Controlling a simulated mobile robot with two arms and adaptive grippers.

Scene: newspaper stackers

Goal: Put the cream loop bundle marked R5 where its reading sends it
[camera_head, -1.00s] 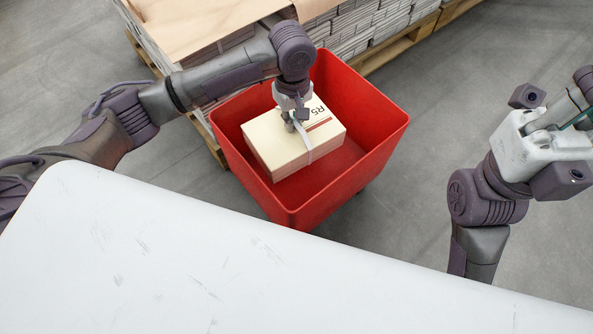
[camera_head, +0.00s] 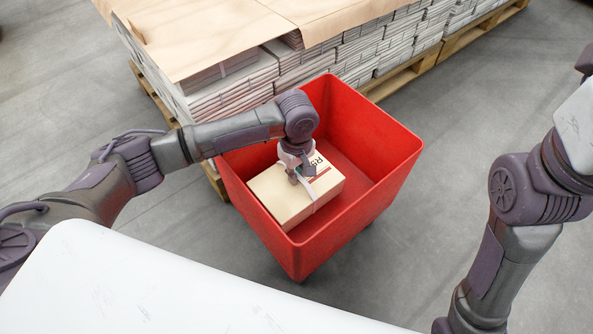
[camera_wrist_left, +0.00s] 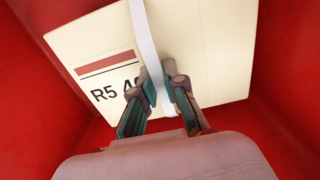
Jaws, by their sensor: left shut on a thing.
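The cream bundle (camera_head: 283,198) marked R5 is inside the red bin (camera_head: 258,226), tied with a pale strap. My left gripper (camera_head: 300,178) reaches down into the bin from above and is shut on the strap at the bundle's top. In the left wrist view the bundle (camera_wrist_left: 215,50) shows its R5 print and a red bar, with more print hidden by a finger. The fingers (camera_wrist_left: 156,92) pinch the white strap (camera_wrist_left: 147,40). Whether the bundle touches the bin's floor is unclear. My right gripper is out of the head view; only its arm shows at right.
Stacked newspapers (camera_head: 330,60) on wooden pallets (camera_head: 405,75) stand behind the bin, partly covered by brown sheets (camera_head: 200,35). Grey floor (camera_head: 460,110) is clear right of the bin. A smooth white surface, possibly mine, fills the lower left.

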